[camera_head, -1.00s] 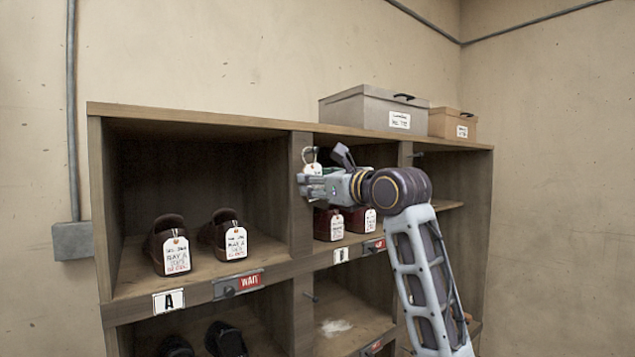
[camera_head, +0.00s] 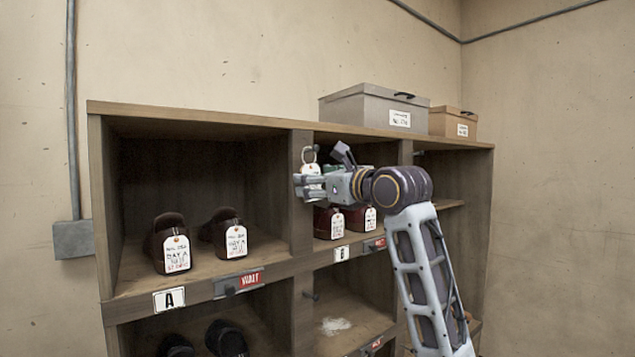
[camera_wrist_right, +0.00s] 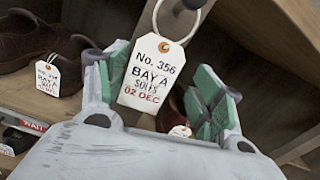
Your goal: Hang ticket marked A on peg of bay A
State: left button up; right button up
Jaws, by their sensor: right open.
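A white ticket reading "No. 356 BAY A" (camera_wrist_right: 150,75) hangs by its pale ring (camera_wrist_right: 182,18) in the right wrist view. The ring appears to loop around a peg end (camera_wrist_right: 192,4); the contact is partly cut off by the frame edge. In the head view the ring (camera_head: 310,153) is at the front of the post right of bay A, marked by the A plate (camera_head: 169,299). My right gripper (camera_head: 299,186) is open there, its green-padded fingers on either side of the ticket, not visibly pressing it. My left gripper is out of view.
Brown shoes with tickets (camera_head: 173,243) stand in bay A. Red shoes (camera_head: 328,223) stand in the neighbouring bay, partly behind my right arm. Lower cubbies hold dark shoes (camera_head: 226,338). Boxes (camera_head: 374,107) sit on the wooden rack's top. A WAIT sign (camera_head: 251,280) is on the shelf edge.

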jog(key=v, duration=1.2)
jog(key=shift+f, duration=0.1)
dwell(0.4)
